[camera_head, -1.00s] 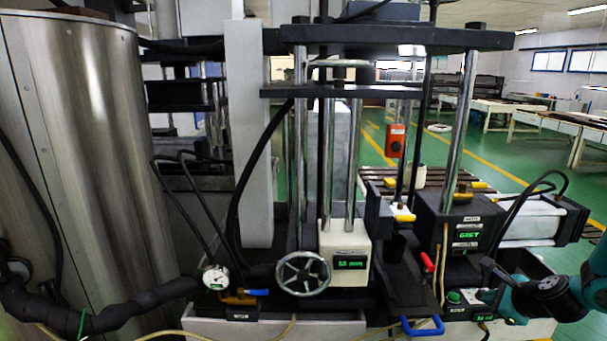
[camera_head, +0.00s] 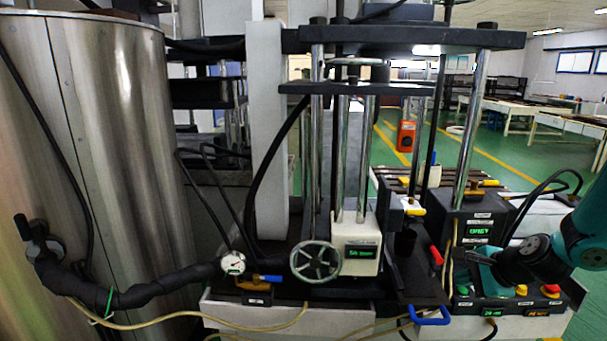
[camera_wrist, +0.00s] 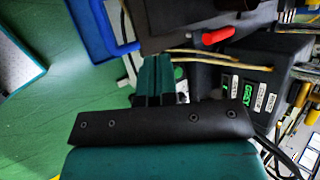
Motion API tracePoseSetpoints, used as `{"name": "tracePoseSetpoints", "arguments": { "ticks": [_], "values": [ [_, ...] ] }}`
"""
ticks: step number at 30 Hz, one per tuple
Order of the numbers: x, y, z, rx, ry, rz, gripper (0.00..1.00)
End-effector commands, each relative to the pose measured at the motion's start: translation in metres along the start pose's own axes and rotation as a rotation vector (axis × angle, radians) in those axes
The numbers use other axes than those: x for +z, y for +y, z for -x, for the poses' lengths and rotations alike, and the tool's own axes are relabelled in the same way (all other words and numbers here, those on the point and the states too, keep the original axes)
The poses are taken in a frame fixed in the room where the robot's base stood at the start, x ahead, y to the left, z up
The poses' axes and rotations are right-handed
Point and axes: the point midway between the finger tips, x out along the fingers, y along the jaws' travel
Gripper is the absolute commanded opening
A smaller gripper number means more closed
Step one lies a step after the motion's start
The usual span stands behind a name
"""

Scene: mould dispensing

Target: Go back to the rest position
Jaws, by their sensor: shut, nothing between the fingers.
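My gripper (camera_head: 472,258) is at the lower right of the head view, at the end of my teal and black arm. Its teal fingers are shut and empty, in front of the press and above the small control panel (camera_head: 507,306) with coloured buttons. In the wrist view my closed fingers (camera_wrist: 153,68) point up the picture, with nothing between them. The green-display box (camera_wrist: 240,92) is to their right, and a blue handle (camera_wrist: 95,30) is to their upper left. I cannot tell the exact gap to these parts.
The press has a handwheel (camera_head: 316,261), steel columns and a white display box (camera_head: 357,245). A red lever (camera_head: 436,255) is close to my gripper. A steel tank (camera_head: 110,150) and a black hose (camera_head: 140,290) are at left.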

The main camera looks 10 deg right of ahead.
Motion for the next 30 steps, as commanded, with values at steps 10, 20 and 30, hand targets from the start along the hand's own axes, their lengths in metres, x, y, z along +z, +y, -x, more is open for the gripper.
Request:
{"name": "tracePoseSetpoints", "arguments": {
  "ticks": [10,20,30],
  "values": [
    [0.215,0.024,0.062,0.216,-0.332,0.97,0.0],
    [0.32,0.133,0.179,0.319,-0.708,1.929,0.0],
    [0.319,0.154,0.203,0.33,-0.786,2.095,0.0]
  ]
}}
